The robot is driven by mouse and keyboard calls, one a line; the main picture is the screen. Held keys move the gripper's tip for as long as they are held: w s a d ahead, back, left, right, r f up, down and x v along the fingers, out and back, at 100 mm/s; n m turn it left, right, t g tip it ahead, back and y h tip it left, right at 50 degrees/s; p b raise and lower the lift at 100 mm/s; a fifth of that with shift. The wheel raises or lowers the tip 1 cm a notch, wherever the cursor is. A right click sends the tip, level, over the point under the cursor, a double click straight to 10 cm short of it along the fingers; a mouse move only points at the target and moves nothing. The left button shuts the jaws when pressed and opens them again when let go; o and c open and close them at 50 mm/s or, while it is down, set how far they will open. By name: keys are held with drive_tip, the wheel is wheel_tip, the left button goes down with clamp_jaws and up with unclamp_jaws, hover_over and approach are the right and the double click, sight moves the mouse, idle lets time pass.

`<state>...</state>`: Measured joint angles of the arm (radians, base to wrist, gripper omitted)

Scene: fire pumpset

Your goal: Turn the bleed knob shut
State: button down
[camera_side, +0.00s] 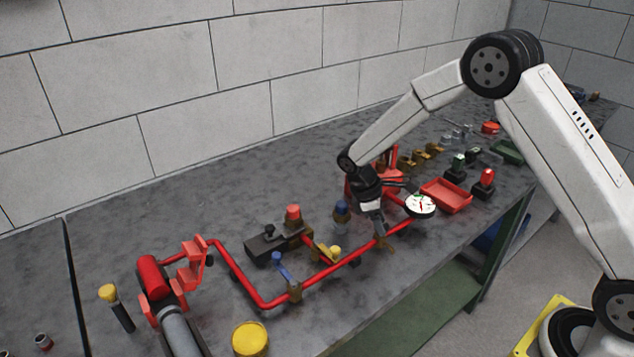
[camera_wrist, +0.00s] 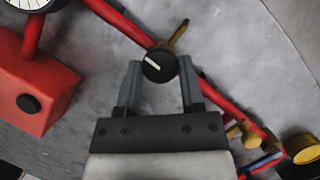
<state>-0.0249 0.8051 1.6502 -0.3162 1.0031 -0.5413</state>
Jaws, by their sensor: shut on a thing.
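The bleed knob (camera_wrist: 158,66) is a round black knob with a white pointer line, on a brass fitting (camera_wrist: 179,35) on the red pipe. In the wrist view its white line slants from upper left to lower right. My gripper (camera_wrist: 161,70) has one grey finger on each side of the knob and is shut on it. In the side view my gripper (camera_side: 378,222) reaches down to the red pipe (camera_side: 345,262). The knob is hidden there behind the fingers, and only some brass shows below them.
A white dial gauge (camera_side: 420,206) stands close to the right of my gripper, with a red tray (camera_side: 447,195) beyond. Bare bench lies in front of the wall.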

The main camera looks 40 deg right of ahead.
drive_tip(key=m, duration=0.2)
drive_tip(key=m+g+y, duration=0.1)
drive_tip(key=m, duration=0.1)
drive_tip(key=shift+d+m+y, duration=0.15)
drive_tip(key=shift+m+y, duration=0.15)
drive_tip(key=shift+m, duration=0.1)
drive_tip(key=m+y, duration=0.1)
drive_tip(key=m, duration=0.3)
drive_tip(key=shift+w+d+m+y, duration=0.1)
drive_tip(key=shift+d+m+y, duration=0.05)
drive_tip(key=shift+m+y, duration=0.2)
drive_tip(key=m+y, duration=0.2)
drive_tip(key=m, duration=0.2)
drive_tip(key=shift+d+m, duration=0.1)
drive_tip(key=shift+m, duration=0.15)
drive_tip(key=shift+d+m+t+y, duration=0.1)
drive_tip(key=shift+m+t+y, duration=0.2)
drive_tip(key=shift+m, duration=0.75)
drive_tip(key=shift+m+t+y, duration=0.2)
drive_tip(key=shift+m+y, duration=0.15)
drive_tip(key=shift+m, duration=0.7)
drive_tip(key=shift+c, duration=1)
unclamp_jaws()
drive_tip(key=shift+r, duration=0.1)
